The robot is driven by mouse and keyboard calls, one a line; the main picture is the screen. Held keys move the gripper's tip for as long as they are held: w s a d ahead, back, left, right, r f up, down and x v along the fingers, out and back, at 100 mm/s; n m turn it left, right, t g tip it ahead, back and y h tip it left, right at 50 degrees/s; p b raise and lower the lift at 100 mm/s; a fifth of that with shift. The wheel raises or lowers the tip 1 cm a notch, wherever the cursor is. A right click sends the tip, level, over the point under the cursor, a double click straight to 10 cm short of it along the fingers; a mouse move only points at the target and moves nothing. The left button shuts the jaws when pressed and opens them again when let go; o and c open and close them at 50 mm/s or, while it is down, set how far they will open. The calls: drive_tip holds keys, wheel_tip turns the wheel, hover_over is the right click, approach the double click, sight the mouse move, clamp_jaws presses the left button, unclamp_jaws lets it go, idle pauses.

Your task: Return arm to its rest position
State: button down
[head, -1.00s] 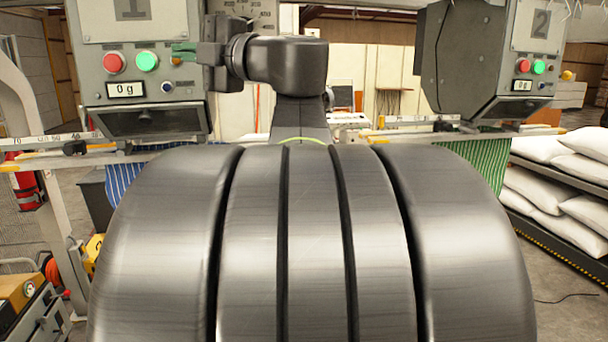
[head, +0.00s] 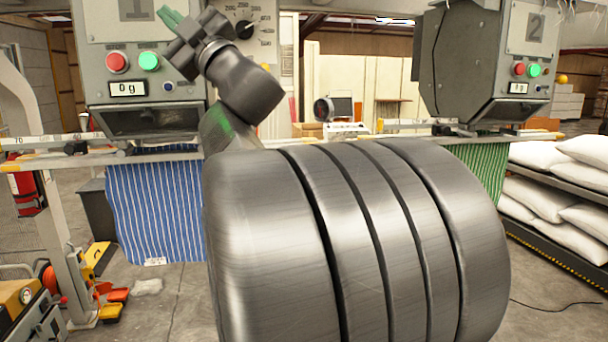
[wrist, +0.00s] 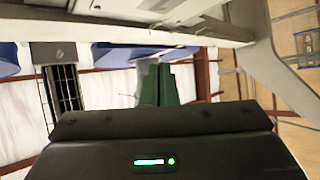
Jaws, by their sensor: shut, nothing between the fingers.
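My gripper (head: 170,17) is in front of filling machine 1 (head: 150,68) in the head view, tilted to the upper left above the green button (head: 149,61). Its green fingers are together and hold nothing. They also show together at the centre of the wrist view, as the gripper (wrist: 161,84) seen from behind. My large grey ribbed arm link fills the lower middle of the head view and hides part of the floor. The display (head: 129,88) of machine 1 reads 0 g.
A blue striped pillowcase (head: 160,215) hangs below machine 1. A green striped one (head: 483,170) hangs below machine 2 (head: 485,62). White pillows (head: 545,195) lie stacked on a rack at right. A fire extinguisher (head: 27,188) stands far left. Floor at lower left is partly clear.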

drive_tip(key=shift+w+a+f+m+t+h+b, duration=0.3)
drive_tip(key=shift+a+f+m+t+h, duration=0.25)
drive_tip(key=shift+m+t, duration=0.75)
drive_tip(key=shift+w+a+f+m+t+h+b, duration=0.35)
drive_tip(key=shift+a+f+m+t, duration=0.25)
drive_tip(key=shift+m, duration=1.3)
drive_tip(key=shift+w+a+f+m+t+h+b, duration=0.3)
drive_tip(key=shift+a+f+m+t+h, duration=0.45)
drive_tip(key=shift+m, duration=0.85)
drive_tip(key=shift+d+r+y, duration=0.15)
drive_tip(key=shift+d+y, duration=0.05)
drive_tip(key=shift+y, duration=0.05)
